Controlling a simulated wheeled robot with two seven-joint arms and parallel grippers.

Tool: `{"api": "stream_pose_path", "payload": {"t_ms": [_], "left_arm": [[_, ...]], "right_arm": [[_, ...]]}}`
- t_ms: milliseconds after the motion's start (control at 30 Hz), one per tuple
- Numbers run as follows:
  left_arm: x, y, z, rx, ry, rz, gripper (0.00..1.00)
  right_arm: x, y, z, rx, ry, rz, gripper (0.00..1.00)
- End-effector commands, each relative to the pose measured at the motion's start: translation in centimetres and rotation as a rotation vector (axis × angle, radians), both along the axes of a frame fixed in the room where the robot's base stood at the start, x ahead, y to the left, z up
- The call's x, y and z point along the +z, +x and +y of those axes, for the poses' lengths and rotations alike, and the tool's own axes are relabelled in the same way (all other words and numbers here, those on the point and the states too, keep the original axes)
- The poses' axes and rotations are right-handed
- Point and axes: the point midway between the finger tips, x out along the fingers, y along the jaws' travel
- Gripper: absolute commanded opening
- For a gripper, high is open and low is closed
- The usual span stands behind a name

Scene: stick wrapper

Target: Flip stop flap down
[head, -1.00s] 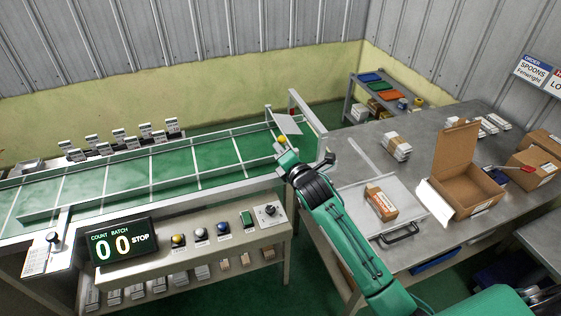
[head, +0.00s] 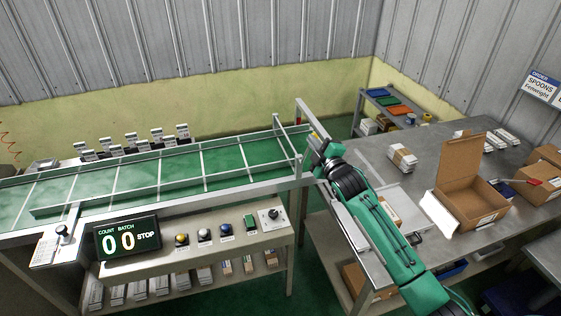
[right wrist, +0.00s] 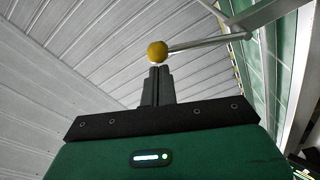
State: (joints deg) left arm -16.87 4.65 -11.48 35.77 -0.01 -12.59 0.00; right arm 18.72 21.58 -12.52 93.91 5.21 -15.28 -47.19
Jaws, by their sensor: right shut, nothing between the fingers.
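The stop flap's yellow ball knob (right wrist: 157,51) shows in the right wrist view, on a thin metal rod that runs right to a grey bar (right wrist: 268,14). My right gripper (right wrist: 157,72) is shut and empty, its fingertips just below the knob; I cannot tell if they touch it. In the head view my right gripper (head: 314,140) is at the right end of the green conveyor (head: 170,175), by the end frame (head: 276,128). The knob is hidden there, and the flap's own angle is unclear. My left gripper is out of view.
The display (head: 127,237) reads 0 0 STOP, beside a panel with several buttons (head: 204,235). The grey table (head: 440,155) at right holds an open carton (head: 467,190) and packs (head: 402,158). My right arm partly covers a tray (head: 400,205).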

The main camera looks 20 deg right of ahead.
Motion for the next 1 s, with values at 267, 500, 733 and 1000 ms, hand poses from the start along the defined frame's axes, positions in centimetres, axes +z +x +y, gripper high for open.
{"api": "stream_pose_path", "payload": {"t_ms": [267,500,733,1000], "left_arm": [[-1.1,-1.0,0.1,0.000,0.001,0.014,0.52],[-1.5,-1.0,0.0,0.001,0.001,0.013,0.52],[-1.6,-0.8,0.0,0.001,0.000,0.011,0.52],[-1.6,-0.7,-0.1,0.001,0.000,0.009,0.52]], "right_arm": [[-0.8,0.1,-2.1,-0.001,0.200,0.007,0.00],[-1.2,0.1,-3.0,0.001,0.304,0.011,0.00],[-1.4,0.1,-3.4,0.000,0.344,0.013,0.00],[-1.4,0.1,-3.4,0.000,0.349,0.014,0.00]]}}
